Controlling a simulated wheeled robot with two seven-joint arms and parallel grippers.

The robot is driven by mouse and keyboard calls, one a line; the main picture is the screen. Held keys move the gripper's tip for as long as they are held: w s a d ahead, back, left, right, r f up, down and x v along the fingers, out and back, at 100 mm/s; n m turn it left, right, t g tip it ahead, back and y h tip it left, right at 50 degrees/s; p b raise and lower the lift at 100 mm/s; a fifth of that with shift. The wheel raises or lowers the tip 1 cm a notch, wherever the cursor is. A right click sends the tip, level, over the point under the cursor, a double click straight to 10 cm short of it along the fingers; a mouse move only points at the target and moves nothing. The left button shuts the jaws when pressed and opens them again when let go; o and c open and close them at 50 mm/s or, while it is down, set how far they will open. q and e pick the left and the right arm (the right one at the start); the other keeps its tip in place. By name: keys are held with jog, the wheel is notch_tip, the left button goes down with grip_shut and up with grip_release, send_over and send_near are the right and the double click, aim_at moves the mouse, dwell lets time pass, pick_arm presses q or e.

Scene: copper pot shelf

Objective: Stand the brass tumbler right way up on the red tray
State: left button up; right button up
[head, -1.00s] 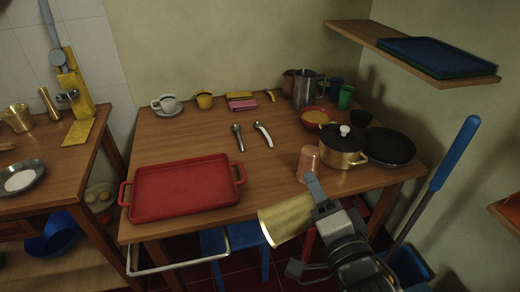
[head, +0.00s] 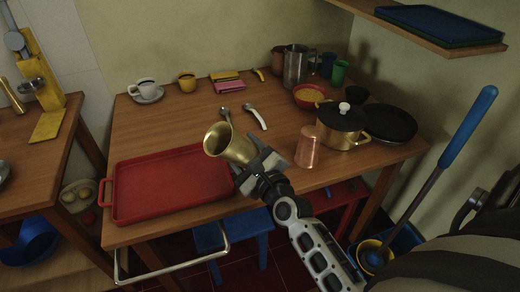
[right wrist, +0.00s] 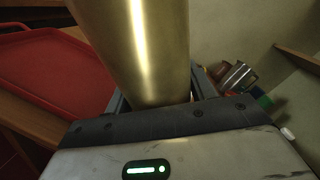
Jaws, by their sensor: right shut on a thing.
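The brass tumbler (head: 238,150) is held in the air by my right gripper (head: 258,170), near the right end of the red tray. It is tilted, with its open mouth toward the upper left and its inside visible. My right gripper is shut on its other end. In the right wrist view the tumbler (right wrist: 140,45) fills the space between the fingers, and its far end is cut off. The red tray (head: 165,185) lies flat and empty at the left front of the table; its right end is partly hidden by the tumbler and gripper. My left gripper is not in view.
A copper cup (head: 307,149) stands right of my gripper, near a lidded pot (head: 341,125) and a black pan (head: 389,124). Two utensils (head: 255,117) lie behind the tumbler. Cups and a metal pitcher (head: 296,66) stand at the back.

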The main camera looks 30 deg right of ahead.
jog(key=w+d+f+m+h, duration=0.1)
jog(key=d+m, duration=0.1)
jog(key=m, duration=0.1)
jog(key=w+d+f+m+h+b, duration=0.1)
jog(key=w+d+f+m, duration=0.1)
jog(key=d+m, duration=0.1)
jog(key=w+d+f+m+h+b, duration=0.1)
jog(key=w+d+f+m, duration=0.1)
jog(key=d+m, duration=0.1)
jog(key=shift+f, duration=0.15)
jog(key=shift+w+d+f+m+g+h, duration=0.15)
jog(key=shift+d+m+g+h, duration=0.15)
jog(key=shift+m+h, duration=0.15)
jog(key=shift+f, duration=0.1)
